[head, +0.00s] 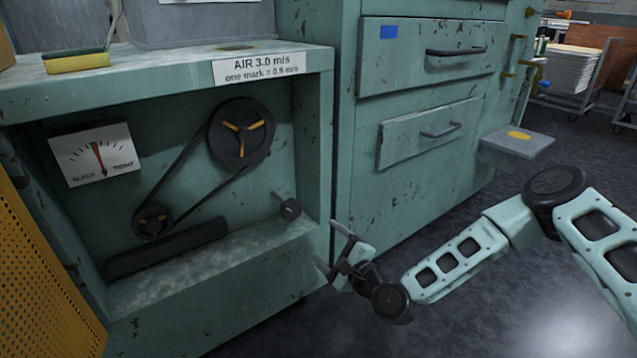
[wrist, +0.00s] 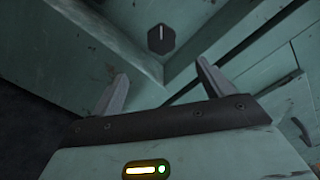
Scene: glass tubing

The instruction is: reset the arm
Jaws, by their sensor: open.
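My gripper (head: 334,252) is at the end of my pale green arm, in front of the right edge of the green machine cabinet (head: 323,150). In the wrist view my gripper (wrist: 160,85) shows two grey fingers spread wide apart with nothing between them. Beyond the fingertips in that view is a dark six-sided knob (wrist: 161,39) with a white line, on a green surface.
The recess holds a belt with a large pulley (head: 241,133) and a small pulley (head: 153,221), and a slack/tight gauge (head: 96,154). A drawer cabinet (head: 432,130) stands to the right, with a low grey step (head: 517,141) beside it. A yellow perforated panel (head: 40,270) is at left. Dark floor (head: 330,325) is open in front.

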